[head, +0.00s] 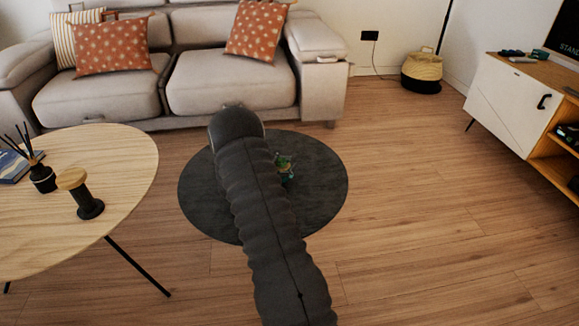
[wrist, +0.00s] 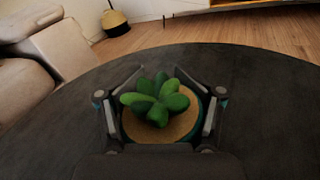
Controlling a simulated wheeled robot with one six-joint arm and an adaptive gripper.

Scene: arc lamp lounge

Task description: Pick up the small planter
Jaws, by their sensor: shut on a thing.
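The small planter (wrist: 160,104) holds a green succulent in brown soil with a teal rim. In the wrist view it sits between the two fingers of my gripper (wrist: 160,110), one finger against each side. My gripper is shut on it. In the head view my dark arm covers most of the gripper, and only part of the planter (head: 284,168) shows beside the arm, over the round dark table (head: 320,190). I cannot tell whether the planter's base touches the table top.
A wooden table (head: 120,175) with a reed diffuser (head: 42,177) and a wood-topped black container (head: 82,195) stands at the left. A grey sofa (head: 230,85) is behind. A low cabinet (head: 510,105) is at the right. Floor between the dark table and cabinet is clear.

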